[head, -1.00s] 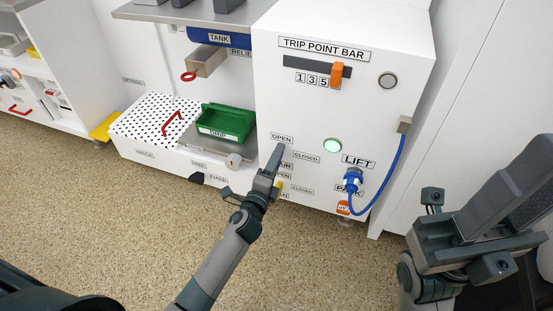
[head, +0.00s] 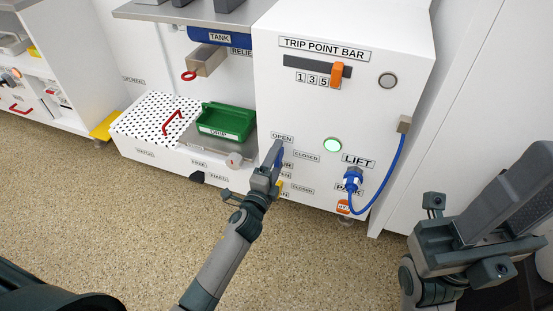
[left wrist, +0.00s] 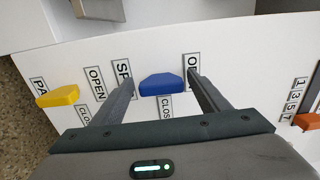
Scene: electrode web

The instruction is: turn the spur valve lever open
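The spur valve lever is blue (left wrist: 160,85) and sits on the white panel in the left wrist view, between the SPUR label, the OPEN label and a CLOSED label. In the head view only a sliver of it (head: 281,156) shows beside my gripper. My left gripper (left wrist: 166,88) is open, with one finger on each side of the blue lever and a visible gap to each. In the head view my left gripper (head: 273,160) is at the panel, hiding part of the labels. My right gripper (head: 485,220) is at the right, well away from the panel; its finger opening is unclear.
A yellow lever (left wrist: 57,96) is beside the blue one. A blue hose (head: 389,175) loops at the panel's right. A green tray (head: 227,122) stands left of the panel. An orange slider (head: 337,74) is above. The floor in front is clear.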

